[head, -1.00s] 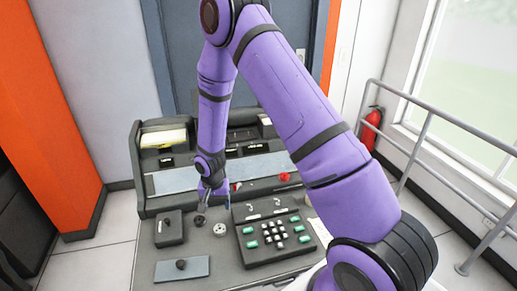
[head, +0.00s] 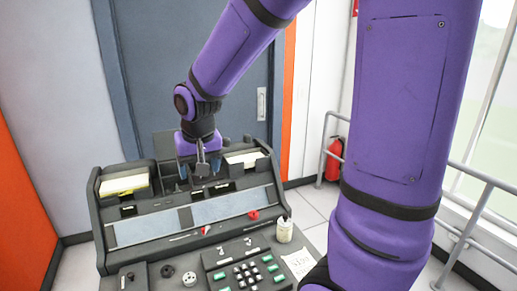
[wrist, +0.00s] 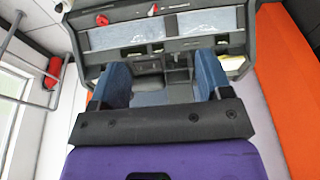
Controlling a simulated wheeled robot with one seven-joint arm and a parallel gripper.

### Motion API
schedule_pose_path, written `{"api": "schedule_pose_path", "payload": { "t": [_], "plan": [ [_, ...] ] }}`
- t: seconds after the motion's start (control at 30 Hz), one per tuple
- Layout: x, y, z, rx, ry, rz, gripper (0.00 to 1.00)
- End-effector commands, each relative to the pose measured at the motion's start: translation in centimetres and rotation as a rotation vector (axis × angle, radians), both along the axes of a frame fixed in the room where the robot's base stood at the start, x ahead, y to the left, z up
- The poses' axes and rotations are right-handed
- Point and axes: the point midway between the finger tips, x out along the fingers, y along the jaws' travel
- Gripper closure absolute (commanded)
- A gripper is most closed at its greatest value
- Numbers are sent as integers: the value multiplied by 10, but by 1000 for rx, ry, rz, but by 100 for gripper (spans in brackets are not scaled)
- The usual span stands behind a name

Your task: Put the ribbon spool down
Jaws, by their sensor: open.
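My gripper (head: 200,179) is open over the back part of the console, in front of the blue door. In the wrist view its two blue fingers (wrist: 161,66) stand wide apart, and I see no spool between them. A small dark round piece (head: 167,271), which looks like a spool, lies on the console's front deck. A pale round piece (head: 190,279) lies beside it on the right. Both are well away from my gripper. I cannot tell for sure which is the ribbon spool.
The dark console (head: 110,262) carries a keypad (head: 246,272), a red knob (head: 253,214) and card trays, one with cream cards (head: 124,184). A small bottle (head: 285,230) stands at its right. A railing and a red extinguisher (head: 333,159) are further right.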

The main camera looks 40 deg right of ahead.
Motion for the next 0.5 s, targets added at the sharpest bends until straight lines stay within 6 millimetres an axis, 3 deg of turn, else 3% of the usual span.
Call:
{"api": "schedule_pose_path", "payload": {
  "t": [0.03, 0.2, 0.5],
  "plan": [
    [-13, -2, 15, -3, -20, 15, 28],
    [-55, -7, 52, -14, -64, 71, 28],
    [-136, -12, 95, -33, -140, 174, 28]
  ]
}}
